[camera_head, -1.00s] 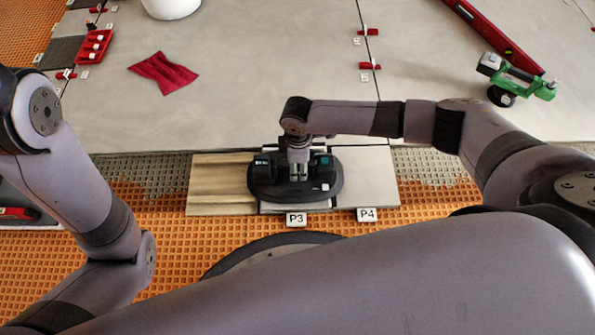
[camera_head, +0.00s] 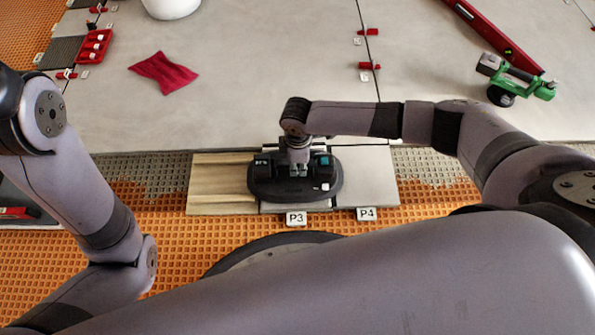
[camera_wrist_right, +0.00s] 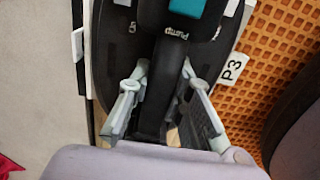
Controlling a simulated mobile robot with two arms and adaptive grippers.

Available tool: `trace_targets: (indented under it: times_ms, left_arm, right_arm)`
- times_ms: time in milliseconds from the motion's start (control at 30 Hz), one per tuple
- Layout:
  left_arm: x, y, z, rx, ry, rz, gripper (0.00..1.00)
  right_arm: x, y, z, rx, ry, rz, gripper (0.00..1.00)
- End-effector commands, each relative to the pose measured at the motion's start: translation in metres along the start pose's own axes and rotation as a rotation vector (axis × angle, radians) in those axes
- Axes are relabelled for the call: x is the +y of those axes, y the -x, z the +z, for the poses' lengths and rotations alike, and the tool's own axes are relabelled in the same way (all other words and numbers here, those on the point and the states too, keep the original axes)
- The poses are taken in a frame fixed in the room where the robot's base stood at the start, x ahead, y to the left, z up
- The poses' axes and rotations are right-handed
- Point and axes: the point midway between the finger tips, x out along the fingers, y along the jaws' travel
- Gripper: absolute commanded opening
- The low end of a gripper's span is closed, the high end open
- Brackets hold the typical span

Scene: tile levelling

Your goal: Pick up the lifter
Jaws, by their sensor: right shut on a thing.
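The lifter (camera_head: 264,184) is a black oval suction tool with teal parts, over the light tile by the P3 tag. In the right wrist view, its black handle (camera_wrist_right: 160,95) carries the word "Pump". My right gripper (camera_head: 299,168) reaches down onto the lifter from above. Its two fingers (camera_wrist_right: 158,100) are on either side of the handle, shut on it. The lifter looks level; I cannot tell whether there is a gap between it and the tile. My left arm shows at the left, but its gripper is out of view.
A wood-look tile (camera_head: 222,185) lies to the left and a grey tile (camera_head: 372,178) to the right, beside the P4 tag (camera_head: 366,213). Orange matting (camera_head: 180,235) is in front. Large laid tiles behind hold a red cloth (camera_head: 163,72), a green tool (camera_head: 520,80) and a red level (camera_head: 495,35).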

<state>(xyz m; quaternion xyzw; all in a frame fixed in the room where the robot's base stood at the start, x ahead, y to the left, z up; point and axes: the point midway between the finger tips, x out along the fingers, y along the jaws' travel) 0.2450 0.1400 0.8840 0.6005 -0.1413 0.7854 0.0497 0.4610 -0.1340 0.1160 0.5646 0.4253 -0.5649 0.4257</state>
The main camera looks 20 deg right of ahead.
Motion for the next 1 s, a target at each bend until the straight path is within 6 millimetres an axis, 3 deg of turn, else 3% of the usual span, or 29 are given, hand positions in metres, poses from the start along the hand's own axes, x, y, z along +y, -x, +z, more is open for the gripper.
trace_targets:
  times_ms: [133, 833, 867, 1000]
  left_arm:
    - [0.0, 0.0, 0.0, 0.001, -0.001, 0.001, 0.0]
    - [0.002, 0.004, -0.003, 0.003, -0.002, 0.006, 0.0]
    - [0.001, -0.006, -0.004, 0.015, -0.004, 0.01, 0.0]
    - [-0.003, -0.002, 0.008, -0.027, 0.002, -0.007, 0.0]
  right_arm:
    - [0.0, 0.0, 0.0, 0.0, 0.0, -0.001, 0.0]
    - [0.001, 0.005, -0.002, 0.005, 0.002, 0.003, 0.0]
    - [0.001, 0.012, -0.002, 0.005, 0.002, 0.003, 0.0]
    - [0.001, 0.034, -0.001, 0.004, 0.001, 0.002, 0.0]
